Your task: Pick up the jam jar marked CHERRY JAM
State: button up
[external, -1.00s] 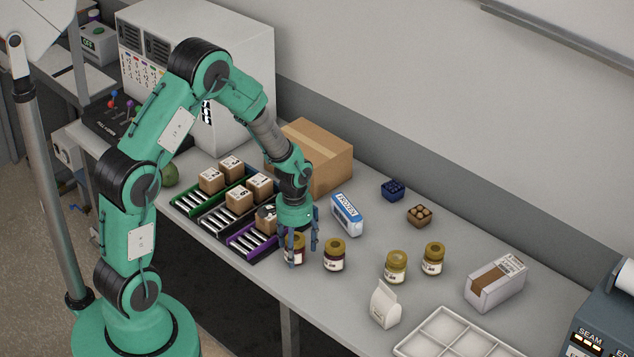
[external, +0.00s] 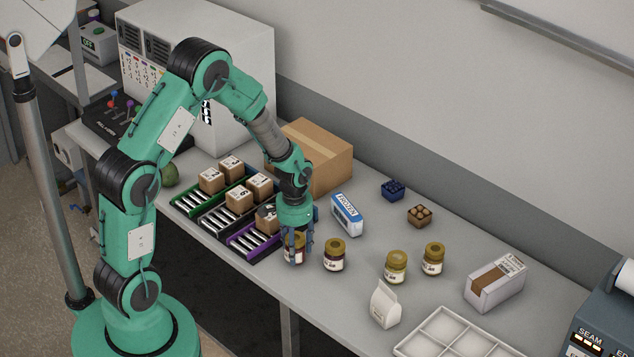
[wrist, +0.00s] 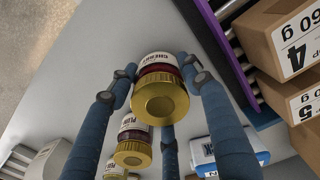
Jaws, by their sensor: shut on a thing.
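The jam jar marked CHERRY (wrist: 160,85), with a gold lid and dark red contents, stands between my fingers in the wrist view. In the external view the same jar (external: 293,254) is partly hidden by my fingers and stands on the table beside the purple rack. My gripper (external: 296,252) points down around it and is shut on it. In the wrist view the fingers of my gripper (wrist: 160,90) touch the jar from both sides. A second dark jar (external: 334,255) with a gold lid stands just to the right, with the label reading PLUM or similar, partly hidden.
Two more gold-lidded jars (external: 396,267) (external: 433,259) stand further right. The purple rack (external: 252,240) with boxes is close on the left. A blue-and-white FROZEN carton (external: 346,214) stands behind. A white pouch (external: 385,305) and a divided tray (external: 400,350) are at the front right.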

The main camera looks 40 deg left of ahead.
jog(key=shift+r, duration=0.65)
notch_tip(320, 180, up, 2)
jog(key=shift+r, duration=0.1)
jog(key=s+r+p, duration=0.1)
jog(key=s, duration=1.5)
jog(key=shift+d+r, duration=0.15)
jog(key=shift+r, duration=0.05)
